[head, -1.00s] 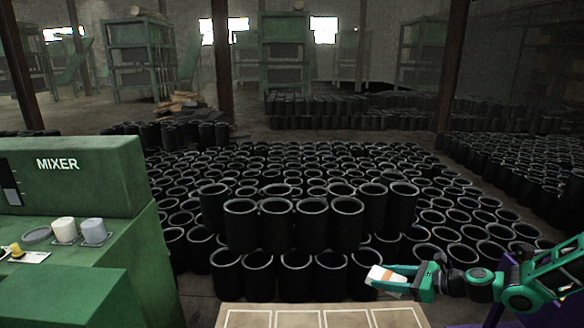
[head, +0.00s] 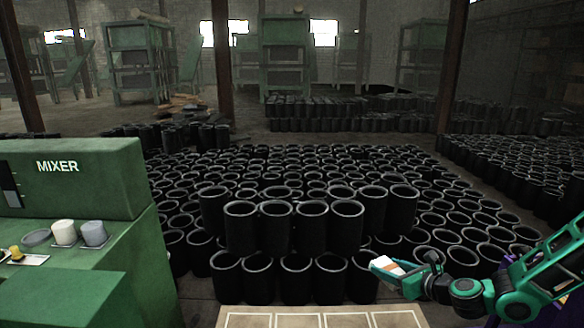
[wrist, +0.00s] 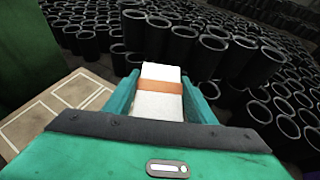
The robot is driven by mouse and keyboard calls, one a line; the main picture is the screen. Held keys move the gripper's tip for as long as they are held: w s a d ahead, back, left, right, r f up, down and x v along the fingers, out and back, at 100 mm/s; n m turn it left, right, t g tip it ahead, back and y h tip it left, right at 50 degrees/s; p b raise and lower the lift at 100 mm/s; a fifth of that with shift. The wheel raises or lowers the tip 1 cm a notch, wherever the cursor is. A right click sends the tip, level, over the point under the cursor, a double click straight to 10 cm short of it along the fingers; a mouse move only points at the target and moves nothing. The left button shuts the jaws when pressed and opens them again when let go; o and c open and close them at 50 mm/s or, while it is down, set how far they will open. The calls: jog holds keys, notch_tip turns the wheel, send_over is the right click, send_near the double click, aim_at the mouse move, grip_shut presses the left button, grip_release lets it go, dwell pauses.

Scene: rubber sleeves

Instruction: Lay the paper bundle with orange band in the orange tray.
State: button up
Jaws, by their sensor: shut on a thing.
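The paper bundle is white with an orange band (wrist: 160,84); in the wrist view it lies between the two teal fingers of my gripper (wrist: 160,92). My gripper (head: 398,275) is shut on it. In the head view the bundle (head: 390,265) shows as a small white block at the fingertips. It is held in the air at the right, above and to the right of the pale table. The orange tray is not seen in either view.
A pale tabletop with outlined squares (head: 318,318) is at the bottom centre. Stacks of black rubber sleeves (head: 292,228) stand behind it. A green mixer (head: 70,180) at the left carries white and grey cups (head: 94,233).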

aim_at(386, 264)
jog(key=shift+m+h, duration=0.8)
jog(key=shift+h, duration=0.1)
jog(key=r, duration=0.3)
jog(key=w+r, duration=0.1)
jog(key=r, duration=0.5)
jog(key=shift+w+a+r, duration=0.25)
jog(key=shift+w+r, duration=0.05)
jog(key=shift+r, duration=0.05)
